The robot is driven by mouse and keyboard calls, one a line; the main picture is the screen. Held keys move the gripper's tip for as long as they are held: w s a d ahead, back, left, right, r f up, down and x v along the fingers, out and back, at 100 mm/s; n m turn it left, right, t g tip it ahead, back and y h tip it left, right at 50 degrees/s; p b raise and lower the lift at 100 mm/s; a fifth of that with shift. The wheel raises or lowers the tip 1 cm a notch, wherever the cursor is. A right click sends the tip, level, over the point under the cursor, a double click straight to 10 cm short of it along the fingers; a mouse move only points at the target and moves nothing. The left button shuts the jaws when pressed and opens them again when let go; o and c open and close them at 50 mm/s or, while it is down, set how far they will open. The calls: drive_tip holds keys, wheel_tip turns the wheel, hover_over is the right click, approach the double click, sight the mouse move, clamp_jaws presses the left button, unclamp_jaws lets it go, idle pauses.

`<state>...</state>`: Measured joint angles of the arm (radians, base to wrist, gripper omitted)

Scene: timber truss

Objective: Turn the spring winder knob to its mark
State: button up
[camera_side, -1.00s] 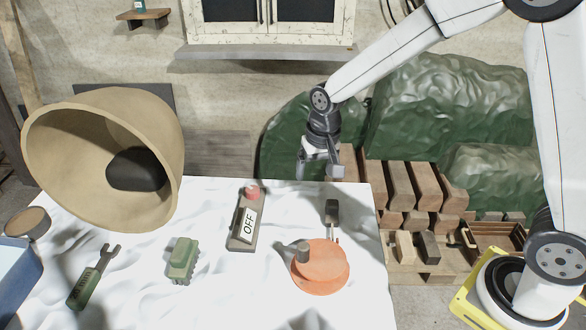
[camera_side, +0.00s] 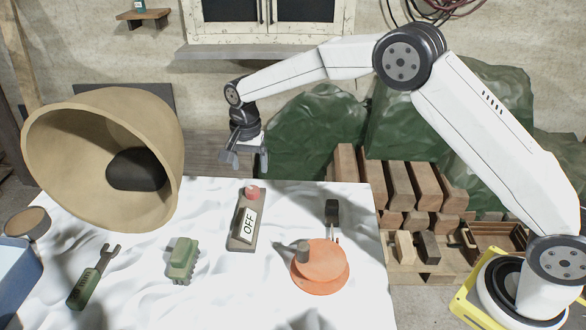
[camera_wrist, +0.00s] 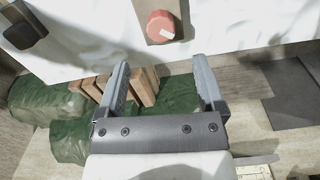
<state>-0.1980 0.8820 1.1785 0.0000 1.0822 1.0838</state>
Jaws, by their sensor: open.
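A red round knob (camera_side: 252,193) sits at the far end of a grey-brown block (camera_side: 236,243) that carries an OFF label (camera_side: 248,226). In the wrist view the red knob (camera_wrist: 161,25) shows a white pointer line on its face. An orange round disc (camera_side: 320,268) with a grey stub (camera_side: 303,250) on it lies on the right of the table; I cannot tell which of the two is the spring winder. My gripper (camera_side: 246,160) is open and empty, above and behind the table's far edge, apart from the red knob. In the wrist view my gripper (camera_wrist: 161,66) points towards the knob.
A large tan bell-shaped shade (camera_side: 75,150) stands at the left. A green block (camera_side: 182,260), a wrench-like tool (camera_side: 93,278) and a small dark-headed piece (camera_side: 332,211) lie on the white table (camera_side: 215,295). Timber blocks (camera_side: 410,190) stand behind right.

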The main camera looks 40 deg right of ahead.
sight(252, 189)
drive_tip(key=shift+f, duration=0.1)
drive_tip(key=shift+f, duration=3.8)
clamp_jaws()
